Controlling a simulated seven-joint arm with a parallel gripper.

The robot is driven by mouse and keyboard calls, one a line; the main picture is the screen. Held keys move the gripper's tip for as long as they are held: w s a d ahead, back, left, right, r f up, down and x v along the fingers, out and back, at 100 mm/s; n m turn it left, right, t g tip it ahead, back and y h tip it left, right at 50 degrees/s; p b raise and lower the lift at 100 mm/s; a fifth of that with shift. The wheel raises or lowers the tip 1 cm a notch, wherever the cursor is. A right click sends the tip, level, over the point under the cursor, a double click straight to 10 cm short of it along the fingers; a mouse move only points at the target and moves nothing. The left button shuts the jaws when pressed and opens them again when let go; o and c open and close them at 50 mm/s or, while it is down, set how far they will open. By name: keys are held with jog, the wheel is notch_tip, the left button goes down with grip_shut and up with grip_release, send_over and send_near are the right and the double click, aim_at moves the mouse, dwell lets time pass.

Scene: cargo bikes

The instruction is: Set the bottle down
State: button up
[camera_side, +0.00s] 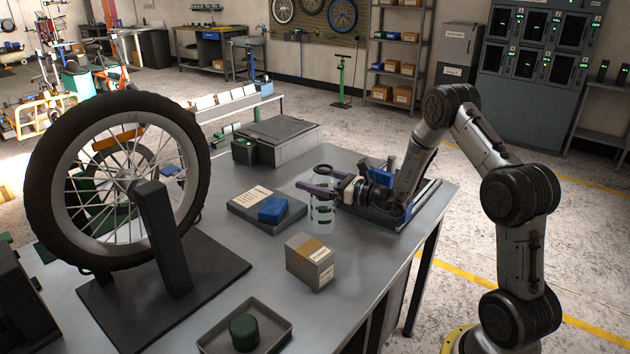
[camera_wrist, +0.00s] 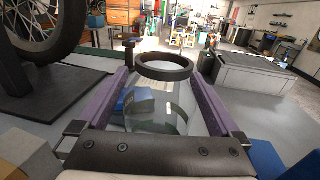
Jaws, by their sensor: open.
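The bottle (camera_side: 321,216) is clear with dark green marks and a dark ring at its mouth. It is upright and appears to stand on the grey bench top. In the wrist view the bottle (camera_wrist: 160,115) is between the two purple fingers, its dark ring near the fingertips. My gripper (camera_side: 309,181) reaches level from the right, its fingers on either side of the bottle. The gripper (camera_wrist: 164,82) is open. Whether a finger touches the glass cannot be told. The bottle's base is hidden in the wrist view.
A dark flat case with a blue box (camera_side: 272,210) lies left of the bottle. A cardboard box (camera_side: 310,262) stands in front. A tray (camera_side: 215,335) holds a green cylinder. A wheel on a stand (camera_side: 120,185) fills the left. A dark tray with blue items (camera_side: 400,215) lies under my wrist.

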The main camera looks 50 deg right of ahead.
aim_at(335, 185)
jog(key=s, duration=0.4)
jog(key=s+d, duration=0.1)
jog(key=s, duration=0.6)
jog(key=shift+s+d, duration=0.3)
jog(key=s+a+r+n+g+y, duration=0.1)
jog(key=a+r+n+g+y, duration=0.25)
jog(key=a+n, duration=0.35)
jog(key=s+a+r+n+g+y, duration=0.25)
jog(key=a+n+y, duration=0.2)
jog(key=a, duration=0.45)
jog(key=s+a+r+n+g, duration=0.1)
jog(key=s+a+n+g, duration=0.7)
jog(key=s+a+n, duration=0.2)
jog(key=s+d+r+n+t+h, duration=0.1)
jog(key=s+d+r+n+h, duration=0.2)
jog(key=s+d+n+h, duration=0.4)
jog(key=s+n+h, duration=0.3)
jog(key=n, duration=0.2)
jog(key=shift+s+d+n+t+h, duration=0.25)
jog(key=shift+d+n+t+h, duration=0.1)
jog(key=shift+d+t+h, duration=0.05)
